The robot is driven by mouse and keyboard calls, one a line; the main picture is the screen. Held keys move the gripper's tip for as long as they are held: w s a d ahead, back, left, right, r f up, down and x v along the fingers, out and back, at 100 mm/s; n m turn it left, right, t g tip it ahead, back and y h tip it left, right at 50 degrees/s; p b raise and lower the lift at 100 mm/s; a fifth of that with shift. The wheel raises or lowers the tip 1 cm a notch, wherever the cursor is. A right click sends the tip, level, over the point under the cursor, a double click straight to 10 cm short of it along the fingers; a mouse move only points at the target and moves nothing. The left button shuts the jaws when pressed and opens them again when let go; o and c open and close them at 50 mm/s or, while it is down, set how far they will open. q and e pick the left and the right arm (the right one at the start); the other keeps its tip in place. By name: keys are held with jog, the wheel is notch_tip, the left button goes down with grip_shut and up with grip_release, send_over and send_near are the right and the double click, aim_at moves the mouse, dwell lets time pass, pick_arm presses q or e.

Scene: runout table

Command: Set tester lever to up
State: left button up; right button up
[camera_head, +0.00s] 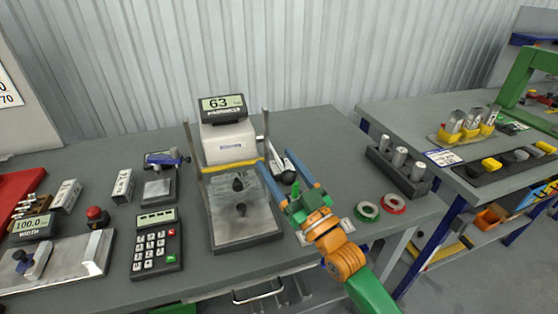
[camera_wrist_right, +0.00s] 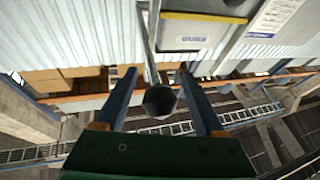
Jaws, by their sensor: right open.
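The tester (camera_head: 229,142) stands near the middle of the table, with a display reading 63, two upright posts and a yellow crossbar. My right gripper (camera_head: 275,160) is at its right side, open, with its two blue fingers pointing at the tester. In the right wrist view, a dark round knob (camera_wrist_right: 160,101) on a thin metal rod (camera_wrist_right: 152,45) shows between the open fingers (camera_wrist_right: 155,72). It looks like the lever's end, with a gap on both sides. The fingers partly hide the lever in the head view, so its exact angle is unclear. My left gripper is out of view.
A keypad (camera_head: 156,247) and a small gauge (camera_head: 160,185) stand left of the tester. A green ring (camera_head: 367,211), a red ring (camera_head: 392,204) and a block with metal cylinders (camera_head: 397,170) lie to the right. A second table (camera_head: 470,180) stands beyond a gap.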

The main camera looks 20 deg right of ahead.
jog(key=shift+w, duration=0.1)
jog(key=c, duration=0.4)
jog(key=shift+s, duration=0.2)
grip_shut()
jog(key=shift+r, duration=0.1)
dwell(0.6)
